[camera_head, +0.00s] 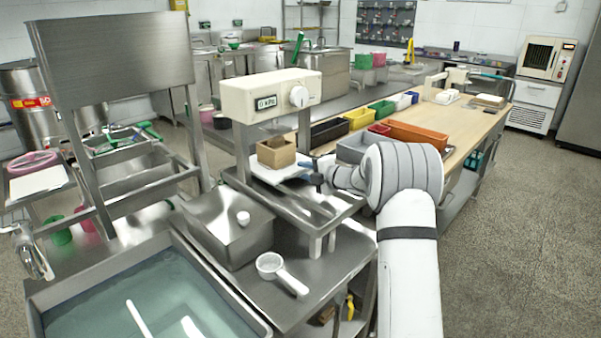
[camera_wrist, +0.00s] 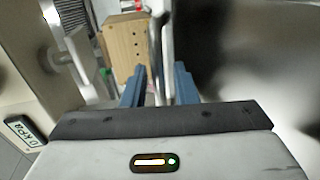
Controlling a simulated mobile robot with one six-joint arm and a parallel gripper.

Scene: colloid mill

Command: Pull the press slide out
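The press (camera_head: 270,97) has a cream head with a kPa display and a round knob. Its press slide (camera_head: 285,174) is a pale plate under the head, with a wooden box mould (camera_head: 276,154) standing on it. My gripper (camera_head: 310,174) is at the slide's right end, its blue fingers close to the plate edge. In the wrist view, the two fingers (camera_wrist: 160,78) stand apart, with a thin pale upright edge (camera_wrist: 158,45) between them; a small gap seems to remain. The wooden box (camera_wrist: 125,45) shows just beyond the left finger. Contact with the slide cannot be made out.
A steel box (camera_head: 228,230) with a small white cup and a white scoop (camera_head: 280,272) lie in front of the press. A water basin (camera_head: 140,300) is at the lower left. Coloured bins (camera_head: 415,133) stand on the wooden bench behind my arm. Open floor lies right.

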